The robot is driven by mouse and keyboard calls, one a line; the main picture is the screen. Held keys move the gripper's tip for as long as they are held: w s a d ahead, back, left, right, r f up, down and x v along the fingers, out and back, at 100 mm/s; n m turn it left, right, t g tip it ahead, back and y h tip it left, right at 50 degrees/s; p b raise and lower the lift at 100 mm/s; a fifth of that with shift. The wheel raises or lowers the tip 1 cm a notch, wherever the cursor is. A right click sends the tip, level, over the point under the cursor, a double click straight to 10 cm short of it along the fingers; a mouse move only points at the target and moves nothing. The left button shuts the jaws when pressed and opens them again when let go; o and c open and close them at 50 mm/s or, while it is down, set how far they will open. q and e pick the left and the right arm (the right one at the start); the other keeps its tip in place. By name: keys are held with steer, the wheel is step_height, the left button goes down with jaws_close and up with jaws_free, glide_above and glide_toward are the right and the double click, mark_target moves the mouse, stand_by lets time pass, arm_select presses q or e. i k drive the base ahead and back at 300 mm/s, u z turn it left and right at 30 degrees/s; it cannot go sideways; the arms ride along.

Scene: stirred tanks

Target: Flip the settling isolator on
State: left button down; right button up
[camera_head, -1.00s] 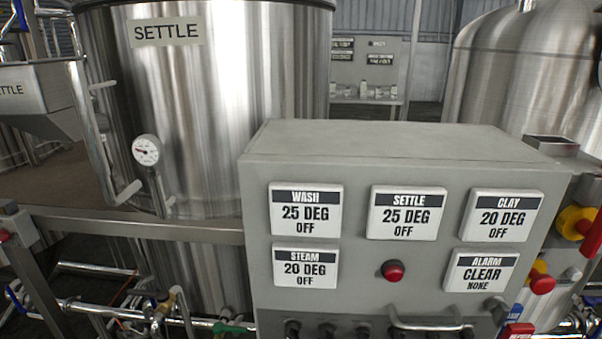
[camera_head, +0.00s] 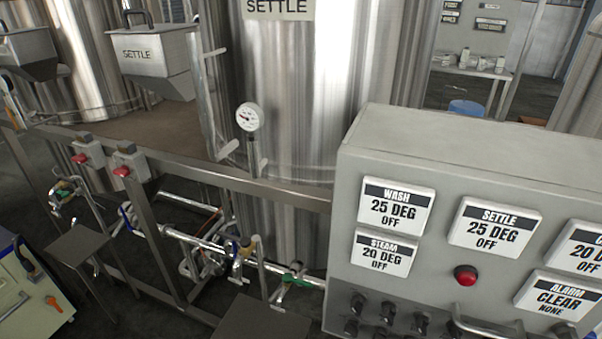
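The settle tank (camera_head: 325,120) is a tall steel vessel marked SETTLE, with a round gauge (camera_head: 249,117) on its front. The grey control panel (camera_head: 440,150) at the right has a SETTLE display (camera_head: 494,226) reading 25 DEG, OFF. A row of black knobs (camera_head: 388,312) shows along its lower part, with labels not readable. I cannot tell which control is the settling isolator. Neither of my grippers is in view.
A hopper marked SETTLE (camera_head: 157,60) hangs left of the tank. Pipes with valves (camera_head: 235,255) run below the rail (camera_head: 240,180). A red button (camera_head: 466,275) and a handle bar (camera_head: 490,328) project from the panel. A blue drum (camera_head: 466,107) stands behind.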

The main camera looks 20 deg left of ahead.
mark_target(123, 171)
steer(key=u, duration=3)
steer(key=i, duration=1.3)
steer(key=z, duration=3.1)
